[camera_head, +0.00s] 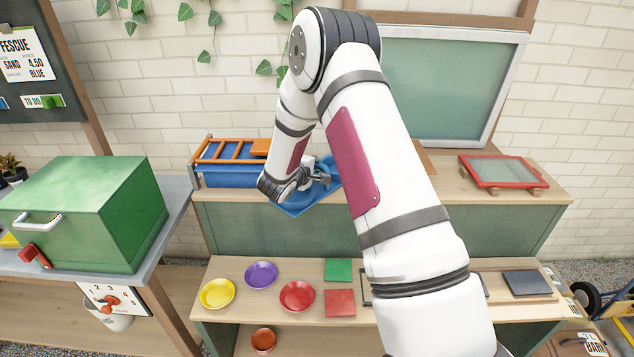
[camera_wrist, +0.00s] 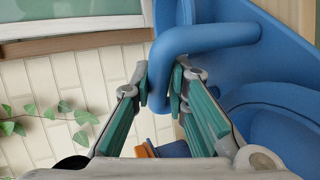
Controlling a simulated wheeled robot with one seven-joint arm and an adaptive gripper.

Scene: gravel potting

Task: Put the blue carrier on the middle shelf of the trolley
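The blue carrier (camera_head: 297,208) is at the front of the upper bench, partly hidden behind my arm. In the wrist view its blue body (camera_wrist: 285,100) fills the right side, and its bent handle (camera_wrist: 205,40) runs down between my fingers. My gripper (camera_head: 318,178) is at the carrier; in the wrist view my gripper (camera_wrist: 160,88) has its finger pads on both sides of the handle, closed on it. Whether the carrier touches the bench is hard to tell. No shelved trolley can be clearly made out.
A blue bin (camera_head: 230,178) with an orange rack (camera_head: 235,150) stands left on the upper bench (camera_head: 480,200). A red-framed screen (camera_head: 503,171) lies at right. Saucers and tiles lie on the lower shelf (camera_head: 235,322). A green box (camera_head: 85,215) stands at left. A black wheel (camera_head: 586,300) shows at lower right.

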